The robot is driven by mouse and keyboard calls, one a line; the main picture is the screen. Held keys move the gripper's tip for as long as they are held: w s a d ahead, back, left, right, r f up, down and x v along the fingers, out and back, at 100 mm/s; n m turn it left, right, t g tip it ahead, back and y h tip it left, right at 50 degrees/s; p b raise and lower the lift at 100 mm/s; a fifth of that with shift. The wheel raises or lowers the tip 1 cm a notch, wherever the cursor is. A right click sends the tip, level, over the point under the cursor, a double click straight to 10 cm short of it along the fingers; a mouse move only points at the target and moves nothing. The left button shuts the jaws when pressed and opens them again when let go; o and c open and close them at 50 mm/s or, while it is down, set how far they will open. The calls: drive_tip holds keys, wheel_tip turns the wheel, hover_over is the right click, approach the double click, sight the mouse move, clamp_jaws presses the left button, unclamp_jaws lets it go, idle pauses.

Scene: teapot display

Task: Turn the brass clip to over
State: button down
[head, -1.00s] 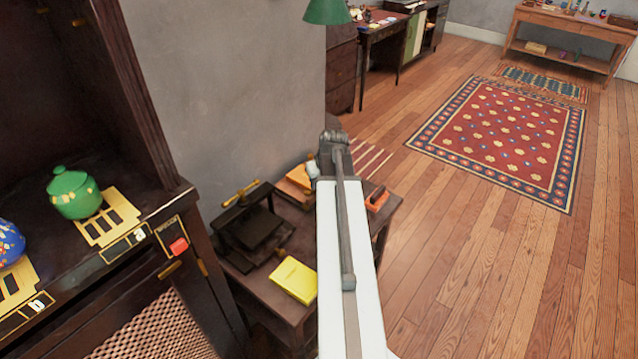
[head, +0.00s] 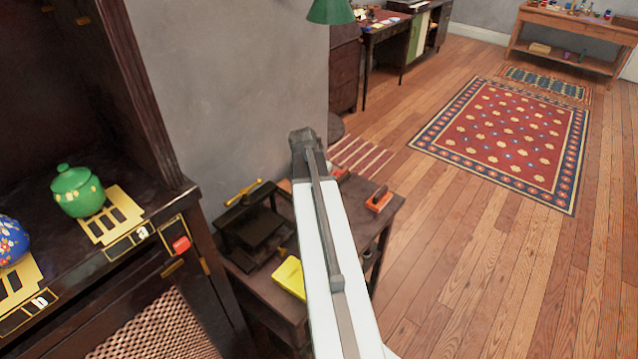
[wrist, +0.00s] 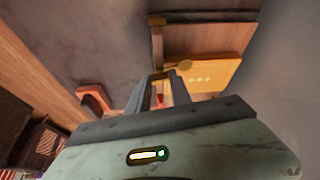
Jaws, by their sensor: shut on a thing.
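My gripper (wrist: 162,90) shows in the wrist view, its two fingers shut around a small reddish, partly pale thing (wrist: 160,98) that is mostly hidden between them. Beyond the fingers is a yellow-orange plate (wrist: 215,76) with pale dots and a rounded brass-coloured piece (wrist: 181,68) in front of it; I cannot tell whether this is the brass clip. In the head view my arm hides the gripper. Small brass pieces show on the cabinet front, one (head: 172,268) below the red button (head: 181,244) and one (head: 204,266) at its edge.
A green teapot (head: 77,191) and a blue one (head: 10,240) stand on the cabinet at left. The small dark table (head: 270,313) holds a black press (head: 248,228), a yellow box (head: 289,276) and an orange-red tool (head: 379,199). The floor at right is open, with a red rug (head: 500,140).

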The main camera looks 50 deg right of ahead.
drive_tip(key=shift+m+g, duration=0.4)
drive_tip(key=shift+m, duration=0.7)
drive_tip(key=c, duration=1.2)
unclamp_jaws()
drive_tip(key=shift+o, duration=0.2)
drive_tip(key=p+v, duration=0.7)
drive_tip(key=v, duration=0.1)
